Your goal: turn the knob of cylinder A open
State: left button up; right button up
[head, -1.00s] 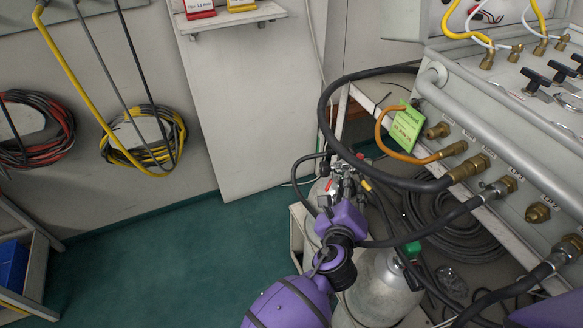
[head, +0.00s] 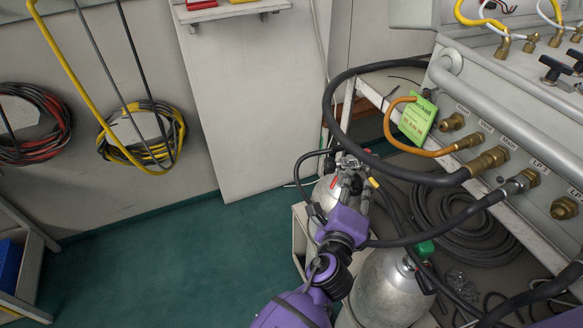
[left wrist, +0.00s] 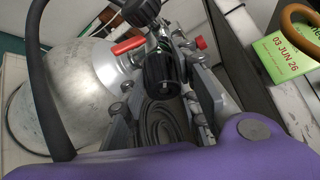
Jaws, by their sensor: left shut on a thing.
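A silver cylinder (head: 323,190) stands low beside the panel bench, and its body fills the left of the left wrist view (left wrist: 65,90). Its valve carries a ribbed black knob (left wrist: 162,73) with red levers (left wrist: 128,45) near it. My left gripper (head: 352,183) reaches the valve from the front. In the left wrist view its grey fingers (left wrist: 161,88) lie on either side of the black knob and are shut on it. The knob's turn position cannot be told. My right gripper is out of view.
A second silver cylinder (head: 385,285) with a green valve part (head: 420,249) stands just in front, to the right. Black hoses (head: 480,205) loop from the panel (head: 540,150) close to my left arm. A green tag (head: 418,118) hangs from the panel. Green floor (head: 170,260) is clear to the left.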

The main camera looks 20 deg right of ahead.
pick_arm(q)
jog(key=shift+a+f, duration=0.25)
jog(key=shift+f, duration=0.2)
jog(key=o, duration=1)
jog(key=shift+o, duration=0.2)
jog(key=shift+w+r, duration=0.1)
jog(key=shift+d+r, duration=0.1)
jog(key=shift+r, duration=0.05)
jog(key=v, duration=1.2)
